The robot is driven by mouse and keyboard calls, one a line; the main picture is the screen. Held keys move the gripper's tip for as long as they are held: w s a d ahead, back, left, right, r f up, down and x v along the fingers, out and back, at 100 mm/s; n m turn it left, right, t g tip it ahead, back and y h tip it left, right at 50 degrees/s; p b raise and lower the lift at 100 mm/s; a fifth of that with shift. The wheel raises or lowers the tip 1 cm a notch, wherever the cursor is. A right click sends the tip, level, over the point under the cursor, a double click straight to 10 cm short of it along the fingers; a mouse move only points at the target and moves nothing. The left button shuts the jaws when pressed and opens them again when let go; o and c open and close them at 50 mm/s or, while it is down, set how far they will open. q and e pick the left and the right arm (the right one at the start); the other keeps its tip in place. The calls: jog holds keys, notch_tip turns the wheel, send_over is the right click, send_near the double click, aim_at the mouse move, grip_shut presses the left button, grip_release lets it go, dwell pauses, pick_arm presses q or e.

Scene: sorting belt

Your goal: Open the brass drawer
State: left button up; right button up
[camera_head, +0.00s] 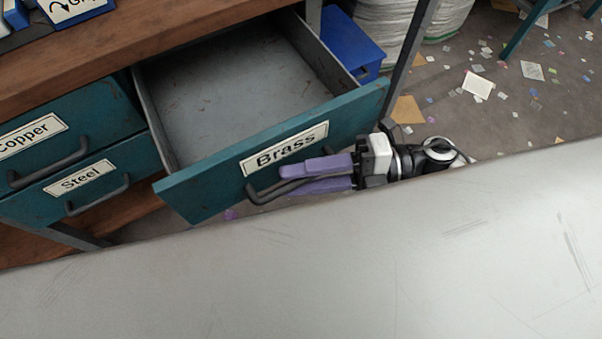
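The brass drawer (365,108) has a teal front with a "Brass" label and is pulled well out, its grey inside (232,80) showing empty where visible. Its dark bar handle (263,197) is on the front, below the label. My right gripper (282,180) comes in from the right, with one purple finger above the handle bar and one below it, closed about the bar. The fingers hide part of the handle. My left gripper is not in view.
The copper drawer (88,108) and the steel drawer (112,162) are shut at the left. A pale scratched surface (300,270) fills the foreground, close to the drawer front. A blue bin (350,45) and white sacks (385,25) stand behind. Scraps litter the floor (455,105).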

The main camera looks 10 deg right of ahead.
jog(key=s+d, duration=0.1)
jog(key=d, duration=0.9)
jog(key=shift+d+r+p, duration=0.15)
jog(key=shift+r+p, duration=0.2)
jog(key=shift+r, duration=0.05)
